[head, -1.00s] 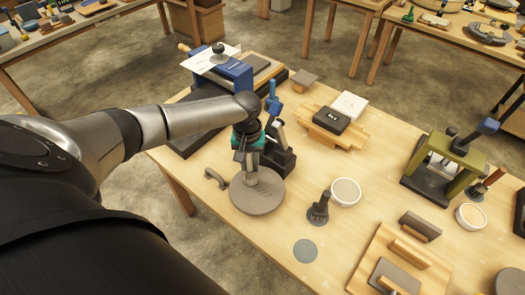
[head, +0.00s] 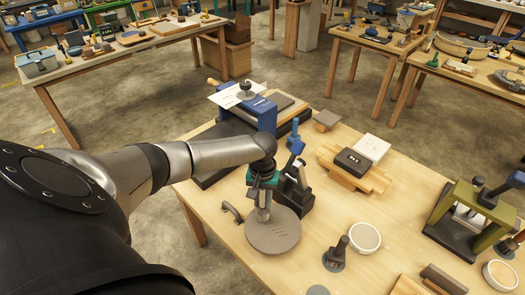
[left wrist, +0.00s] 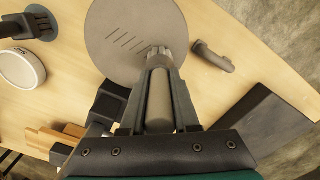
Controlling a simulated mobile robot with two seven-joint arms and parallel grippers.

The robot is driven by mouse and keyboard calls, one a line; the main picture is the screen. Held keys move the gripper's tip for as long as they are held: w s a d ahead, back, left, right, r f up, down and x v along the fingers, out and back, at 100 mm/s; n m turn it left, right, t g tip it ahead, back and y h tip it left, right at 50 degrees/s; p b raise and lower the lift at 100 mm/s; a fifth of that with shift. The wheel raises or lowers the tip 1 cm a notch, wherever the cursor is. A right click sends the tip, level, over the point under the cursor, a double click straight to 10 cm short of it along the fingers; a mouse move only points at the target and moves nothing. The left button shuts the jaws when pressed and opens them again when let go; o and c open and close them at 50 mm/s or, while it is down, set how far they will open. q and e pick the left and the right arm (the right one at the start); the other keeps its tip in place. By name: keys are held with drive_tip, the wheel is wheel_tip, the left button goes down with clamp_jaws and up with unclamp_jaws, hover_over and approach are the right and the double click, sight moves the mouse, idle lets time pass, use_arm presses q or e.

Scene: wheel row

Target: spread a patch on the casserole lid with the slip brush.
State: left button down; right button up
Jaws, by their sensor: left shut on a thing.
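The casserole lid (head: 275,236) is a flat grey-brown disc lying on the table; it also shows in the left wrist view (left wrist: 115,25), with several short scored lines. My left gripper (head: 262,203) is shut on the slip brush, whose pale handle (left wrist: 160,100) runs between the fingers in the left wrist view. The brush points down, its bristle end over the lid, near the edge closest to the gripper and beside the scored lines. I cannot tell whether the bristles touch the lid. My right gripper is out of view.
A curved dark handle (head: 231,211) lies beside the lid. A black holder (head: 294,190) stands close behind it. A white bowl (head: 365,238) and a dark upright tool (head: 337,253) stand to the right. A green-framed press (head: 468,220) is farther right.

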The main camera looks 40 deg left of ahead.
use_arm(q)
drive_tip(key=shift+f, duration=0.2)
idle(0.6)
drive_tip(key=shift+d, duration=0.25)
drive_tip(key=shift+s+d, duration=0.2)
drive_tip(key=shift+d, duration=1.95)
drive_tip(key=shift+s+d, duration=0.15)
drive_tip(key=shift+d, duration=2)
wheel_tip(320, 180, up, 2)
drive_tip(key=shift+a+r, duration=0.1)
drive_tip(key=shift+r, duration=0.05)
drive_tip(key=c, duration=1.2)
unclamp_jaws()
clamp_jaws()
